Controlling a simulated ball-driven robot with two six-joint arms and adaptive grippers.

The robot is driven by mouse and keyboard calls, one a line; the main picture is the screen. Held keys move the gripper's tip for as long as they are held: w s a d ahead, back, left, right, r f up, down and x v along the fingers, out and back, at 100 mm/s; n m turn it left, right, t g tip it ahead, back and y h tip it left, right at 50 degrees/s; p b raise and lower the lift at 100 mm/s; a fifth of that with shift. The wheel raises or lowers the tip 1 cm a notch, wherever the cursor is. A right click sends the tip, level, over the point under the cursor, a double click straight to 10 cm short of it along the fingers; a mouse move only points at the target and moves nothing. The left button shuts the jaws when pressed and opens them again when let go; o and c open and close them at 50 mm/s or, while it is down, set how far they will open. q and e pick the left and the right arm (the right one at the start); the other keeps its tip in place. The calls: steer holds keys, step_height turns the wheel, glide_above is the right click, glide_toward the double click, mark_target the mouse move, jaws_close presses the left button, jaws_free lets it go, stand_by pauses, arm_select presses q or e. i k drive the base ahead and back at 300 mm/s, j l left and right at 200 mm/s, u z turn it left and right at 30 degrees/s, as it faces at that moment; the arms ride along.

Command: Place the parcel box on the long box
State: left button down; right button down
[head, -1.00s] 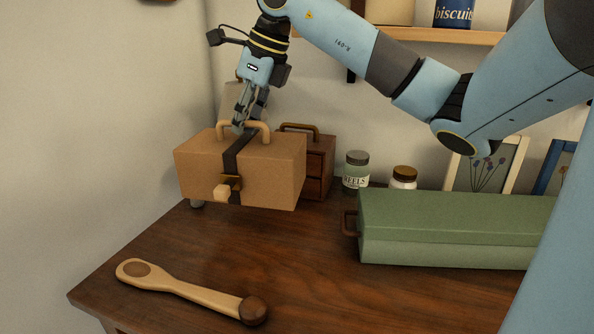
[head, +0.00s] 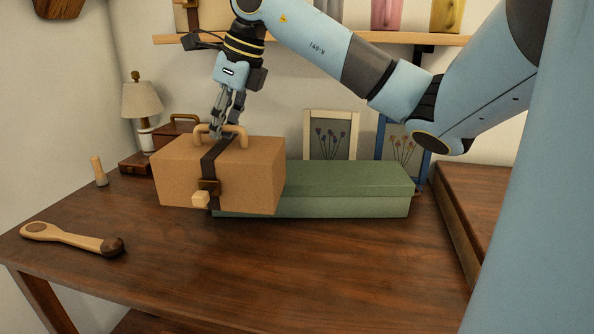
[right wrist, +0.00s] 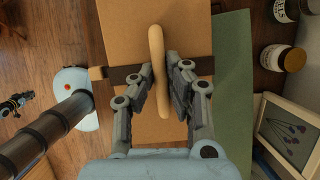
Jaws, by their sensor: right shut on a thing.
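The parcel box (head: 240,180) is a tan box with a dark strap, a buckle and a handle on top. My right gripper (head: 217,128) is shut on its handle, which shows between the fingers in the right wrist view (right wrist: 160,75). The box looks level and held above the table. The long box (head: 345,190) is a green lidded box on the table. In the head view the parcel box hides its left end. In the right wrist view the long box (right wrist: 232,100) lies to the right of the parcel box.
A wooden spoon-like tool (head: 70,238) lies at the front left of the table (head: 270,275). A lamp (head: 142,105), a small peg (head: 99,170) and framed flower pictures (head: 330,135) stand behind. A shelf (head: 310,38) hangs above. The front middle of the table is clear.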

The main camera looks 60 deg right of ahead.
mark_target(330, 181)
steer(key=z, duration=0.4)
steer(key=k+z, duration=0.15)
steer(key=z, duration=0.2)
steer(key=l+z, duration=0.1)
steer(key=z, duration=0.3)
steer(key=j+z, duration=0.65)
steer(key=j, duration=0.3)
